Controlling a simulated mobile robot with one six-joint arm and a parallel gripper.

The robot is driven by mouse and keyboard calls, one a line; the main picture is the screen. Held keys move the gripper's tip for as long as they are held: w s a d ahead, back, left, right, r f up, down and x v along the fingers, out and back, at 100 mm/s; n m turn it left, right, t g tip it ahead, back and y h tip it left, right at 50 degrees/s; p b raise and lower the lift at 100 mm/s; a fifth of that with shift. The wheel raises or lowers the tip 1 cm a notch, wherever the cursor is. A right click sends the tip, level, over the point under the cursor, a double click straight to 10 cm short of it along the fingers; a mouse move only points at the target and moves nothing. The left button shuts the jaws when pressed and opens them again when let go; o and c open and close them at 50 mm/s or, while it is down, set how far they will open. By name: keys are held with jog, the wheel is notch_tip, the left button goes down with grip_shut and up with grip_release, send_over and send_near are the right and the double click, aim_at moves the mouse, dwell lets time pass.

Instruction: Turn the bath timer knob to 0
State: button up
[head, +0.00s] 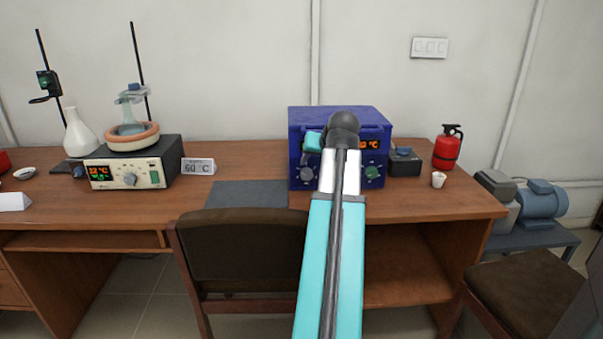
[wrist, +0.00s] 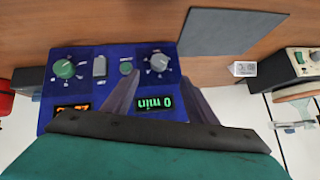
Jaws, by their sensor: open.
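A blue unit (head: 342,113) stands on the desk, and its front panel fills the left of the wrist view (wrist: 85,85), upside down. A grey knob (wrist: 160,63) sits by a green display (wrist: 155,103) reading 0 min; it also shows in the head view (head: 307,174). Its pointer setting is too small to read surely. A green knob (wrist: 64,69) is by the orange display. My gripper (wrist: 160,88) is open and empty, its dark fingers to either side below the grey knob in the picture, seemingly apart from it.
A small green button (wrist: 126,67) and a grey switch (wrist: 99,67) lie between the knobs. A dark mat (head: 260,194), hot plate (head: 134,164), small dark box (head: 404,166), cup (head: 438,179) and extinguisher (head: 447,148) stand nearby. A chair (head: 245,245) is in front.

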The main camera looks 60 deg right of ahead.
aim_at(307, 175)
dwell(0.4)
jog(key=shift+b+x, duration=0.95)
jog(key=shift+x, duration=5.95)
jog(key=shift+c, duration=0.5)
jog(key=shift+d+r, duration=0.1)
jog(key=c, duration=1)
